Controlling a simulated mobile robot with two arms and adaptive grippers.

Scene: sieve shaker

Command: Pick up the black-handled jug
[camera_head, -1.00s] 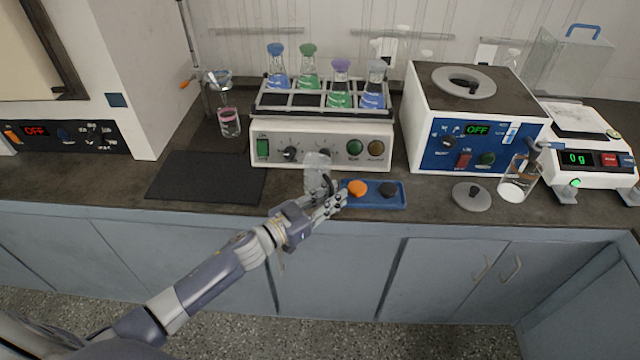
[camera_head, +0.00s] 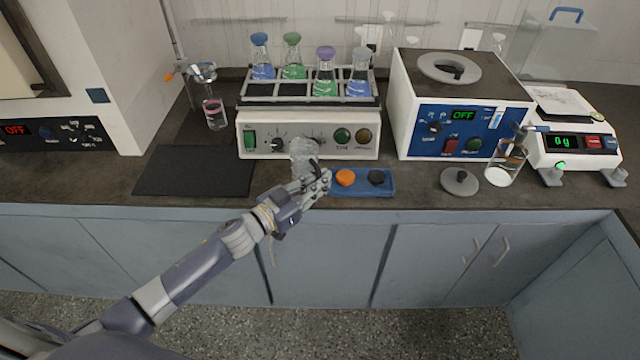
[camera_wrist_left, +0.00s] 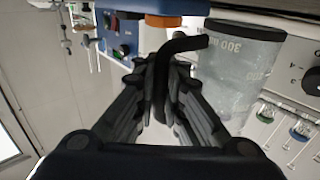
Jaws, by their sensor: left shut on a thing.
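The black-handled jug (camera_head: 304,150) is a clear, graduated vessel in front of the shaker's control panel. My right gripper is not in view.
A blue tray (camera_head: 365,191) with an orange and a black stopper lies just right of my gripper. The shaker (camera_head: 310,142) with several flasks stands behind. A dark mat (camera_head: 195,170) lies left. A lid (camera_head: 460,182) and a beaker (camera_head: 506,163) stand further right.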

